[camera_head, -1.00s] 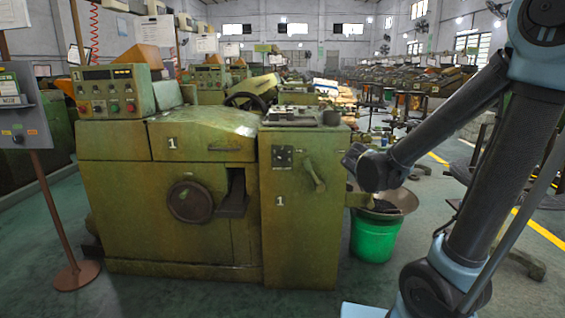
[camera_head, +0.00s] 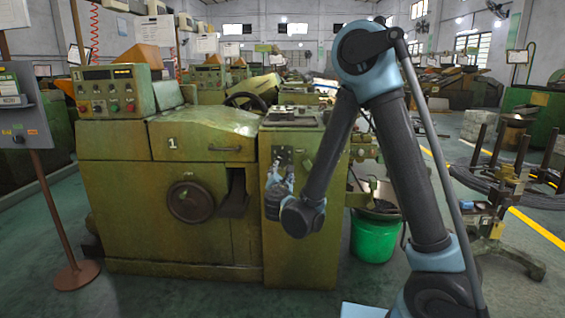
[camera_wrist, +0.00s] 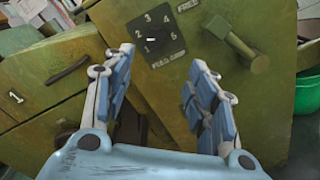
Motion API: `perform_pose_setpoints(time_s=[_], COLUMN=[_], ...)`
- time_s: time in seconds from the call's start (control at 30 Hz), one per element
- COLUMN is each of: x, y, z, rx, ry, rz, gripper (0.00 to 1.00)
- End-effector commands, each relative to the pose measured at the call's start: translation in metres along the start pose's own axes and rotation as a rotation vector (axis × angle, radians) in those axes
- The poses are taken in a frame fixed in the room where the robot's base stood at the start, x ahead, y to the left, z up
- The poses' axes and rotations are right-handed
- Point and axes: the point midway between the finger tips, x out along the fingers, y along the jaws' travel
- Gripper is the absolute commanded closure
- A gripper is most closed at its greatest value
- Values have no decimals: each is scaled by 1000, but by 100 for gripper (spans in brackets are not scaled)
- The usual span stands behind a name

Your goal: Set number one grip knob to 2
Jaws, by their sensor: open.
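The number one machine (camera_head: 215,165) is olive green with a white "1" on its front. Its grip knob (camera_wrist: 156,38) is on a dark plate with the numbers 1 to 5, at the top middle of the wrist view. A small white mark shows on the knob's left side; I cannot tell surely which number it points to. The plate (camera_head: 283,155) also shows just above my gripper (camera_head: 276,182) in the head view. In the wrist view my gripper (camera_wrist: 162,60) is open and empty, with the knob between and beyond its two blue fingers, apart from them.
A green lever handle (camera_wrist: 240,45) sticks out right of the knob plate. A drawer handle (camera_wrist: 66,72) is to the left. A green bucket (camera_head: 374,238) stands right of the machine. The floor in front is clear.

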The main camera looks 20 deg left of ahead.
Motion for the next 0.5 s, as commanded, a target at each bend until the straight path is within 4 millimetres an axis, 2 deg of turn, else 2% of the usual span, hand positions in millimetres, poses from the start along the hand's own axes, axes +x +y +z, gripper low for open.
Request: perform_pose_setpoints(time_s=[0.17,0.5], x=[7,62], y=[4,4], z=[-5,-4], rx=[-14,-12], ry=[0,-1], rz=[14,10], gripper=[48,48])
